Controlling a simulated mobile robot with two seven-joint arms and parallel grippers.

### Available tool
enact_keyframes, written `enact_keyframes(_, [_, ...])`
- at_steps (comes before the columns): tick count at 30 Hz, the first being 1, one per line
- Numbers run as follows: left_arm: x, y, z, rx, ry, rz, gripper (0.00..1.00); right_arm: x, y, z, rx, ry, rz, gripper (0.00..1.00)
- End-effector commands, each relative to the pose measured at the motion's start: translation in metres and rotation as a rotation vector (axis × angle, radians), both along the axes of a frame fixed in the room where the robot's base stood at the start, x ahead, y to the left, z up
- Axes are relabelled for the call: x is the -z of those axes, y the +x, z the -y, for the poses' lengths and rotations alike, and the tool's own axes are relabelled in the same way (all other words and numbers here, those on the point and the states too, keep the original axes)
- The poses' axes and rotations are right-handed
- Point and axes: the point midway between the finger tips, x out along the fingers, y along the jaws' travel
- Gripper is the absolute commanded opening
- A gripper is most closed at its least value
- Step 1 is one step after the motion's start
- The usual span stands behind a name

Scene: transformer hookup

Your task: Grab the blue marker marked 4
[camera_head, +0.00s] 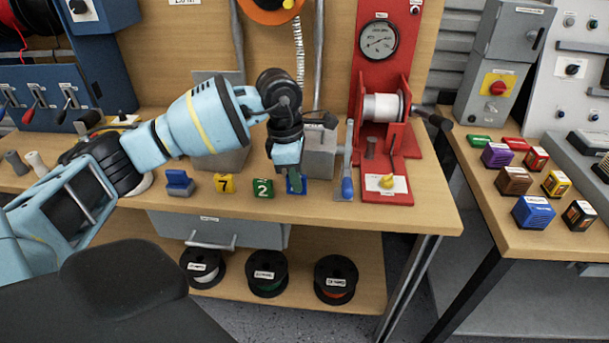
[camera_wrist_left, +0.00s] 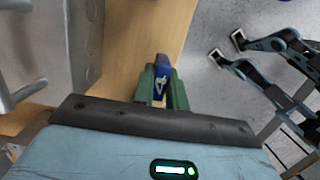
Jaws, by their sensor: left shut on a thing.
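The blue marker marked 4 (camera_wrist_left: 161,80) shows in the left wrist view, held between the two green fingers of my left gripper (camera_wrist_left: 157,86). Its white 4 is readable there. In the head view my left gripper (camera_head: 296,182) points down at the front part of the bench, and the blue marker (camera_head: 303,184) shows partly behind the fingers. The gripper is shut on it. I cannot tell whether the marker still touches the bench top.
A grey box (camera_head: 319,150) stands behind. Several coloured blocks lie on the right table (camera_head: 487,213).

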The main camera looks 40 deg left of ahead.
Motion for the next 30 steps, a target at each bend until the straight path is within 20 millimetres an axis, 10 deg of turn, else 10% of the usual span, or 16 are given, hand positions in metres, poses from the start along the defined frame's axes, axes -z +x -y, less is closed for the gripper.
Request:
enact_keyframes(15, [-0.008, -0.104, 0.003, 0.001, 0.003, -0.002, 0.00, 0.008, -0.004, 0.000, 0.000, 0.001, -0.011, 0.00])
enact_keyframes(30, [-0.012, -0.130, 0.005, -0.001, 0.000, 0.000, 0.00, 0.009, 0.004, 0.000, -0.001, 0.001, 0.003, 0.00])
